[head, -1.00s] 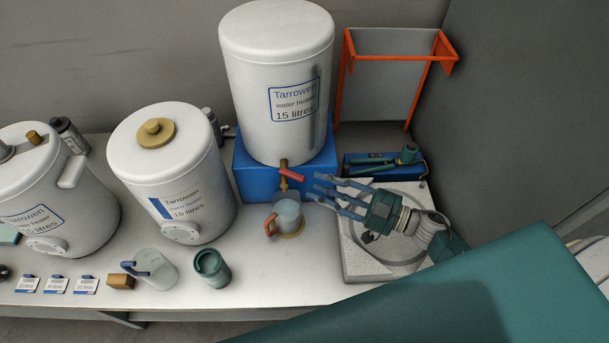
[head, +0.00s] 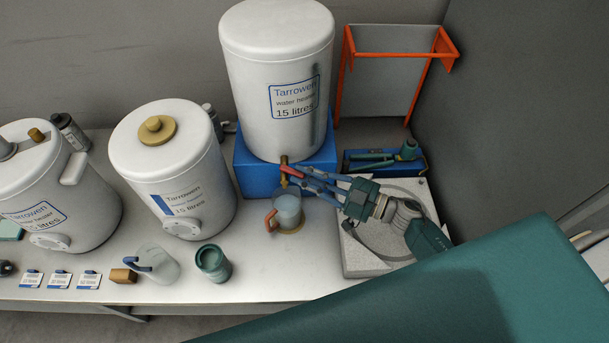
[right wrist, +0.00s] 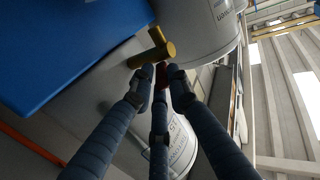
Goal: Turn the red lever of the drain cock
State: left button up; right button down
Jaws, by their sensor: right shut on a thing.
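The drain cock (head: 284,160) is brass and sticks out low on the front of the white water heater tank (head: 270,90) on the blue block. Its red lever (head: 292,171) points to the right. My right gripper (head: 291,176) comes in from the right with its blue fingers shut on the lever. In the right wrist view the fingertips close around the red lever (right wrist: 162,70), just below the brass cock (right wrist: 153,50); the fingers hide most of the lever. My left gripper is not in view.
A clear jug with a red handle (head: 288,209) stands under the cock. A grey slab (head: 360,262) lies below my right arm. A blue case with green tools (head: 384,162) and an orange-framed bin (head: 388,75) stand behind it. Two more white tanks stand left.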

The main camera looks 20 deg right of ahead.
jog(key=shift+w+f+n+g+y+b, duration=0.15)
jog(key=shift+n+g+y+b, duration=0.25)
jog(key=shift+g+b, duration=0.1)
jog(key=n+g+y+b, duration=0.1)
jog(key=g+b, duration=0.1)
jog(key=b, duration=0.1)
jog(key=w+d+n+g+y+b, duration=0.1)
jog(key=n+g+b, duration=0.1)
jog(key=b, duration=0.1)
jog(key=w+n+g+y+b, duration=0.1)
jog(key=n+g+b, duration=0.1)
jog(key=g+b, duration=0.1)
jog(key=shift+d, duration=0.15)
jog(key=c, duration=1.7)
grip_release()
jog(key=shift+f, duration=0.1)
jog(key=shift+w+y, duration=0.1)
jog(key=shift+y, duration=0.2)
jog(key=v, duration=0.7)
jog(key=shift+d, duration=0.3)
